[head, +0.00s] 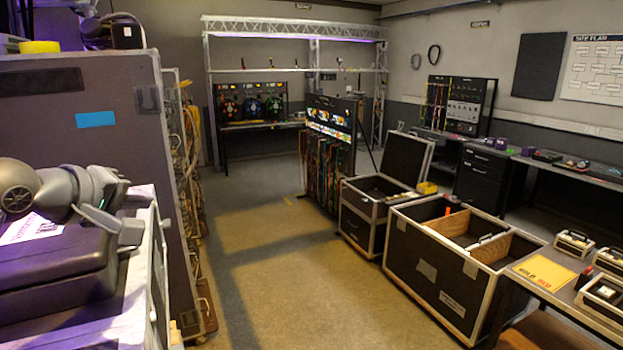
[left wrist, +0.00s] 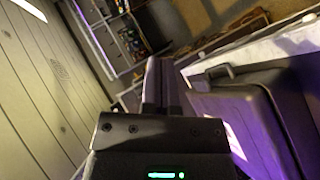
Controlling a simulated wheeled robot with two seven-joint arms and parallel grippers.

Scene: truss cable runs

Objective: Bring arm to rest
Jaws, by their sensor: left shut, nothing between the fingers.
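My left arm comes in from the left edge in the head view. Its dark gripper (head: 108,188) is over the near left corner, just above a dark case. In the left wrist view the two fingers of the left gripper (left wrist: 161,68) are together with nothing between them. The case (left wrist: 255,125) is close beside the fingers on the right; I cannot tell whether they touch it. My right gripper is in neither view.
The dark case (head: 50,262) lies on a light-edged surface (head: 140,285). A tall dark cabinet (head: 85,120) with a blue label stands behind. Open flight cases (head: 430,275) stand to the right. The floor (head: 265,275) between is clear.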

